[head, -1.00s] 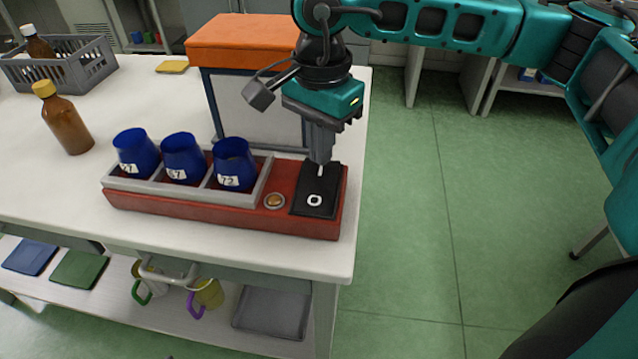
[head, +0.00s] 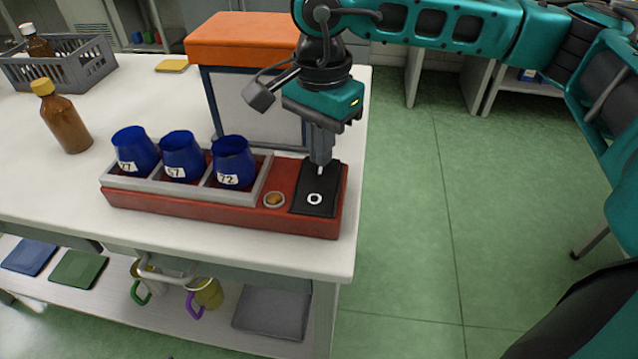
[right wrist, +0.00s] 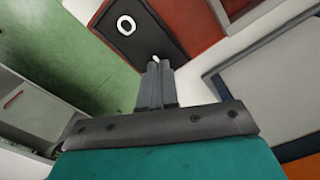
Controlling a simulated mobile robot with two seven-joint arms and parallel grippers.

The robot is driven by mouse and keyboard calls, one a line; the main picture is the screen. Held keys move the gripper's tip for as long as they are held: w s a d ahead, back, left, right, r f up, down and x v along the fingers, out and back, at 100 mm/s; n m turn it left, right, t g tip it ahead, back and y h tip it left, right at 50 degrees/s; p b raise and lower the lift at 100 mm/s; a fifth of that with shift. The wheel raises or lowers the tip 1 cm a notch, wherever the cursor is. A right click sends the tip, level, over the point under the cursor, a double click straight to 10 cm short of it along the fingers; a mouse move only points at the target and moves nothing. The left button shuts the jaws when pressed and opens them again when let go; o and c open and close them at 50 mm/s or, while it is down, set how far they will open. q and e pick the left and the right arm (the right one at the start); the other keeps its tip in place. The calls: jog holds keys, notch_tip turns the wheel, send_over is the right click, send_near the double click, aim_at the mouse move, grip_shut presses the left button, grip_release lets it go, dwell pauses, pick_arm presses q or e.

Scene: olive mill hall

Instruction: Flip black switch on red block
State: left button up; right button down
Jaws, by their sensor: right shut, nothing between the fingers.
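The red block (head: 225,216) lies on the white table near its right front corner. At its right end is the black switch (head: 316,202), a flat rocker with a white ring mark at the near end and a white stroke at the far end. The switch also shows in the right wrist view (right wrist: 135,33). My right gripper (head: 320,161) is shut and empty, pointing down at the far, stroke-marked end. In the right wrist view its fingertips (right wrist: 157,66) are right by the stroke; I cannot tell whether they touch. My left gripper is not in view.
Several-part grey rack on the block holds three blue cups (head: 181,157). A round amber lamp (head: 274,199) sits beside the switch. A box with an orange lid (head: 243,40) stands behind. A brown bottle (head: 63,118) and grey crate (head: 62,64) are at left. Green floor lies right.

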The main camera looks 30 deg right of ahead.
jog(key=shift+f+b, duration=0.65)
jog(key=shift+f, duration=0.1)
jog(key=shift+r, duration=0.1)
jog(key=shift+r+p, duration=2.1)
jog(key=shift+r, duration=1.4)
jog(key=shift+f, duration=0.1)
